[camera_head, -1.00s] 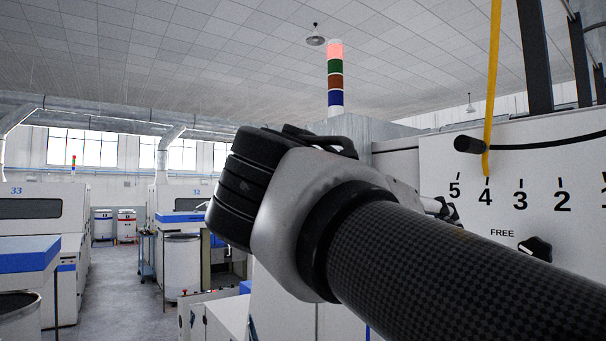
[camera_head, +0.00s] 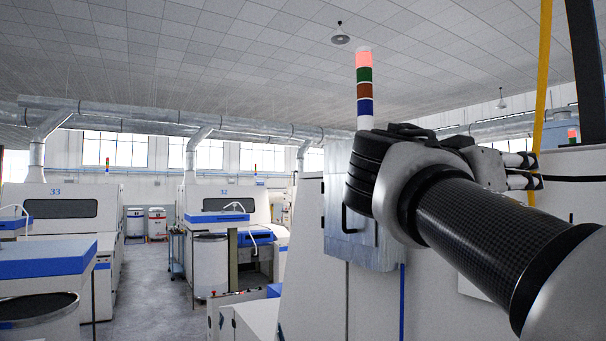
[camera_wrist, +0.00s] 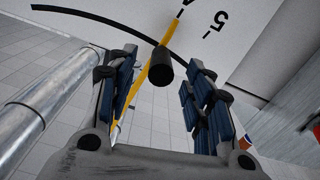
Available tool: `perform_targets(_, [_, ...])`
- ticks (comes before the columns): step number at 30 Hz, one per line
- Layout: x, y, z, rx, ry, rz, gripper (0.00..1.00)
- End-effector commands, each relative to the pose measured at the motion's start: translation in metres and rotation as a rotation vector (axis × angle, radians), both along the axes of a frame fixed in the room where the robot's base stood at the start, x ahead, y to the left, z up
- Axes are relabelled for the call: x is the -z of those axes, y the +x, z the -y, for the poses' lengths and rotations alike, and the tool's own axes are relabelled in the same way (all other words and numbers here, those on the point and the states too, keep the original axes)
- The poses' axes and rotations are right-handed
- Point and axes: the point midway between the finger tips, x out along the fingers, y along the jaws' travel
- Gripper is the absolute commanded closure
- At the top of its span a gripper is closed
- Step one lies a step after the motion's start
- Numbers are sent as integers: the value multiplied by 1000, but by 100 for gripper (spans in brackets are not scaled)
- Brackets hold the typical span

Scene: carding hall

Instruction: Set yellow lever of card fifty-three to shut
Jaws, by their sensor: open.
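The yellow lever (camera_head: 542,75) shows as a narrow upright bar at the right of the head view. It also crosses the wrist view (camera_wrist: 130,92) at a slant. A black round-ended handle (camera_wrist: 161,68) sticks out from it toward the wrist camera. My gripper (camera_head: 536,171) is open, with its fingertips close to the lever in the head view. In the wrist view my gripper (camera_wrist: 162,88) has one finger on each side of the handle, with a gap on both sides. Card number fifty-three is not readable in these frames.
A white scale plate (camera_wrist: 245,25) with a printed 5 lies behind the lever; another figure is partly hidden. A signal tower (camera_head: 364,90), lit red on top, stands above a grey cabinet (camera_head: 335,225). Machine 33 (camera_head: 62,215) is at the far left, beside an open aisle (camera_head: 150,285).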

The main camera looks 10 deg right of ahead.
Motion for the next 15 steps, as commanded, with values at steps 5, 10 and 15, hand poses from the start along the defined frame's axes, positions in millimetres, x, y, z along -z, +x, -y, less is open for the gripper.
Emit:
perform_targets(5, [-1,12,30,4,0,-2,53])
perform_targets(10, [-1,18,43,1,0,-1,53])
perform_targets(15, [0,20,47,-1,0,0,53])
